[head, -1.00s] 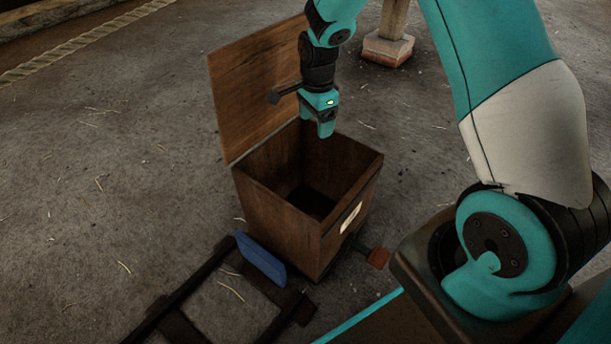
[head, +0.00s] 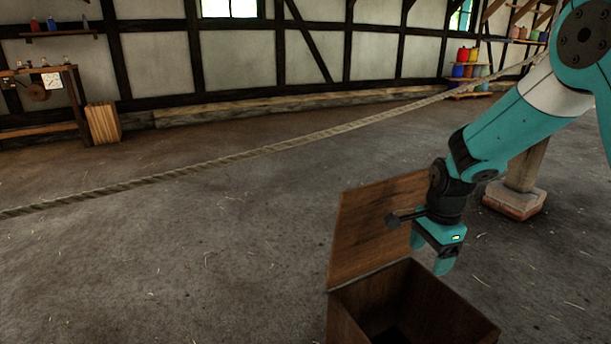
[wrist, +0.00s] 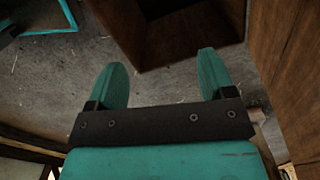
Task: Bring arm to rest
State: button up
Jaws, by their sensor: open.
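My gripper (head: 431,257) hangs at the end of my teal arm, over the wooden box (head: 352,325) and close to its raised lid (head: 375,228). In the wrist view my gripper (wrist: 160,80) has its two teal fingers spread apart with nothing between them. The box's dark open inside shows at the top of that view, beyond the fingertips. The lower part of the box is cut off in the head view. I cannot tell what lies inside the box.
A thick rope (head: 270,147) stretches across the room behind the box. A post on a brick-coloured base (head: 515,198) stands to the right. A workbench (head: 42,100) is at the back left, and shelves with coloured spools (head: 470,72) are at the back right. Open floor lies left.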

jog(key=s+a+r+n+y, duration=0.2)
jog(key=s+a+r+n, duration=0.8)
jog(key=s+a+r+n+y, duration=0.1)
jog(key=s+a+r+n, duration=0.2)
jog(key=s+n, duration=0.4)
jog(key=s+a+r+n+y, duration=0.1)
jog(key=s+a+r+n, duration=0.15)
jog(key=s+n, duration=0.45)
notch_tip(320, 180, up, 37)
jog(key=s+m+p, duration=0.1)
jog(key=s+p, duration=0.1)
jog(key=p, duration=3.4)
jog(key=shift+s+p, duration=0.25)
jog(key=shift+p, duration=0.15)
